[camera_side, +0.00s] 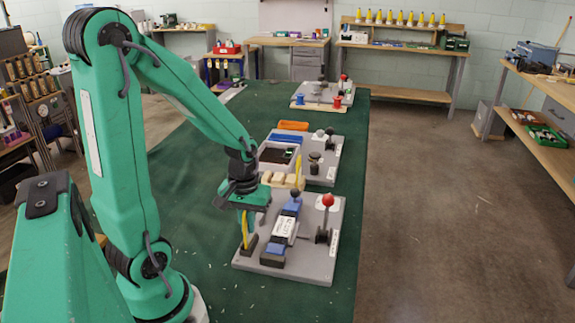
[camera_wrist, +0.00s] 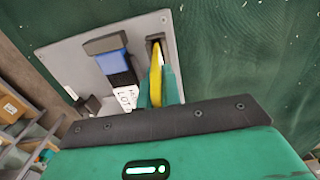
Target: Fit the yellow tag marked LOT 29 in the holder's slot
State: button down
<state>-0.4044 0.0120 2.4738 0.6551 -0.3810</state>
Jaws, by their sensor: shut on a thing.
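My gripper (camera_side: 246,213) is shut on a yellow tag (camera_side: 244,230) and points down over the left part of a grey board (camera_side: 310,262). The tag is upright, with its lower end at a black holder (camera_side: 250,246). In the wrist view the tag (camera_wrist: 156,82) sits between my green fingertips (camera_wrist: 160,88), its far end beside the holder's dark opening (camera_wrist: 155,42). I cannot tell whether its end is inside the slot. The lettering on the tag is not readable.
Right of the tag, a blue and black device with a white label (camera_side: 284,227) stands on the board. A red-knobbed lever (camera_side: 327,201) rises farther right. Behind are wooden blocks (camera_side: 280,179) and a second board (camera_side: 318,160).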

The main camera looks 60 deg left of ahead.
jog(key=shift+f, duration=0.75)
dwell(0.9)
jog(key=c, duration=1.2)
grip_release()
jog(key=shift+r, duration=0.15)
jog(key=shift+r, duration=3.4)
